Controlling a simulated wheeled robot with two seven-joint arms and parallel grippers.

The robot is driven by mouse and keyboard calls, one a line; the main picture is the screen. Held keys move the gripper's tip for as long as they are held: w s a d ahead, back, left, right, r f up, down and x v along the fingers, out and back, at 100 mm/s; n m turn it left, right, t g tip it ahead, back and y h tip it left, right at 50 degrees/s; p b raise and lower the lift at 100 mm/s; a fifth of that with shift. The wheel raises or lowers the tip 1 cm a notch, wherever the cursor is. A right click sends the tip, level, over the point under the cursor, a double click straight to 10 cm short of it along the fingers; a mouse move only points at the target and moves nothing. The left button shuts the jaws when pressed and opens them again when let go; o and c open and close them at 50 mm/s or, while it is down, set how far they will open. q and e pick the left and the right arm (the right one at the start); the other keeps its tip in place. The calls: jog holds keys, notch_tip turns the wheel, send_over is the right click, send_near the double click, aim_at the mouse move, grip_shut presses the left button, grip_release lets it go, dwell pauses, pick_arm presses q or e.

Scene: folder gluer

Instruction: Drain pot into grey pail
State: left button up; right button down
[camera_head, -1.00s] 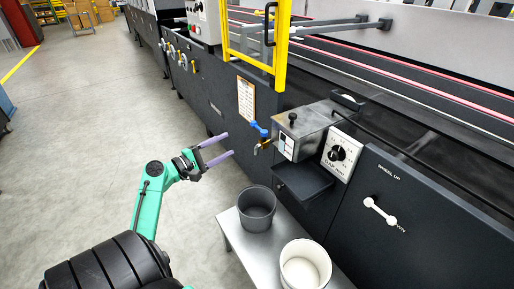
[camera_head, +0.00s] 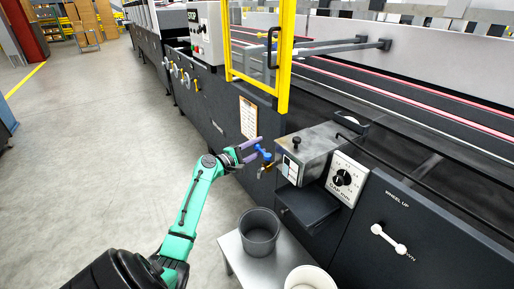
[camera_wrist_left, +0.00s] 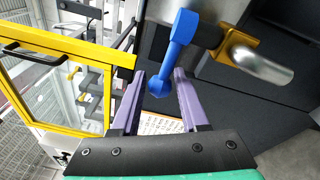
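The metal pot (camera_head: 312,150) is mounted on the dark machine side. Its tap has a blue handle (camera_head: 264,153) and a brass spout (camera_head: 266,168). In the left wrist view the blue handle (camera_wrist_left: 178,58) slants down between my fingers, beside the brass valve and silver spout (camera_wrist_left: 262,66). My left gripper (camera_head: 256,149) is open, its purple fingers on either side of the handle's end. Space shows between handle and fingers; I cannot tell whether either touches. The dark grey pail (camera_head: 259,240) stands upright below the tap, its visible inside dark. My right gripper is out of view.
A white pail (camera_head: 310,279) stands beside the grey one on a low metal bench (camera_head: 232,251). A black shelf (camera_head: 308,206) juts out under the pot. A yellow guard frame (camera_head: 286,60) rises behind the tap. The floor at left is clear.

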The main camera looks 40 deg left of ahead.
pick_arm(q)
grip_shut()
dwell(1.2)
